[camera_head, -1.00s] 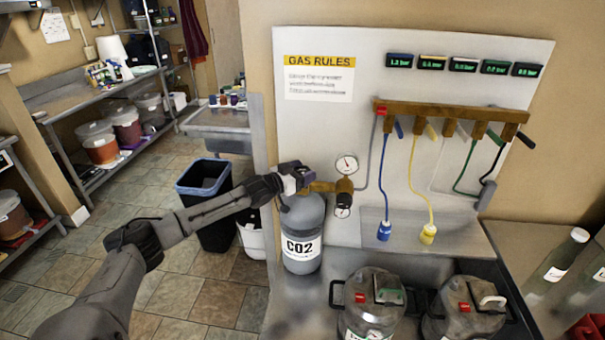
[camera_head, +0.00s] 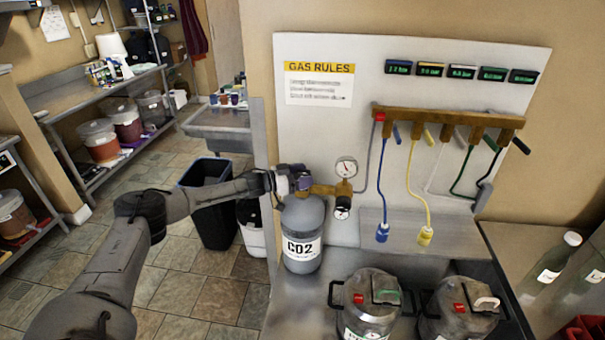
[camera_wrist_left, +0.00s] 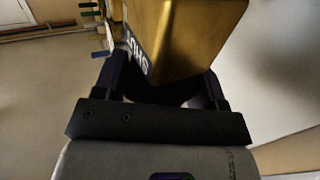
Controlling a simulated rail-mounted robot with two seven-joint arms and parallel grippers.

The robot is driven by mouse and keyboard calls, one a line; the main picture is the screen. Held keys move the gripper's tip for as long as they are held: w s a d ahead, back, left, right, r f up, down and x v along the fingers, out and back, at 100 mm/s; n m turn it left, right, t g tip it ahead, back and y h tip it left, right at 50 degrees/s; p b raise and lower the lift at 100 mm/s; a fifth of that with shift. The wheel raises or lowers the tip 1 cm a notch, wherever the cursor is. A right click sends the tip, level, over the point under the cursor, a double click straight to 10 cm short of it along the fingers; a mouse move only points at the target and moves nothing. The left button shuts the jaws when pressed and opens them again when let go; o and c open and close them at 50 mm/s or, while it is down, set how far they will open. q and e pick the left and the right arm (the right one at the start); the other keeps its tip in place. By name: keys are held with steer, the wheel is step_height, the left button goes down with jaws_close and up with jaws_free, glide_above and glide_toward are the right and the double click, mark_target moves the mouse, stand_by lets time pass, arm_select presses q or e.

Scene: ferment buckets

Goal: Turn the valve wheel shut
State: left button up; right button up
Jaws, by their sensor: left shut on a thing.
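The grey CO2 cylinder (camera_head: 302,235) stands upright on the counter left of the kegs. A brass valve (camera_head: 323,189) with round gauges is at its top. My left gripper (camera_head: 302,181) is at the left end of this brass valve, where it hides the valve wheel in the head view. In the left wrist view the fingers (camera_wrist_left: 165,82) are either side of a dark curved part, likely the wheel, in front of a brass block (camera_wrist_left: 190,35). White lettering beside the block is partly hidden. The left gripper is shut on the wheel. My right gripper is not in view.
A brass manifold (camera_head: 448,117) with coloured hoses hangs on the wall panel, under several small displays. Two metal kegs (camera_head: 368,305) stand in front, right of the cylinder. A black bin (camera_head: 212,225) stands on the floor left of the counter.

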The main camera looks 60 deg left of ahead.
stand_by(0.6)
arm_select(q)
steer(key=o, duration=0.9)
steer(key=shift+s, duration=0.1)
steer(key=shift+s+a+f, duration=0.1)
steer(key=shift+s, duration=0.2)
steer(key=shift+b+v, duration=1.9)
steer(key=shift+v, duration=4.6)
steer(key=shift+m, duration=0.3)
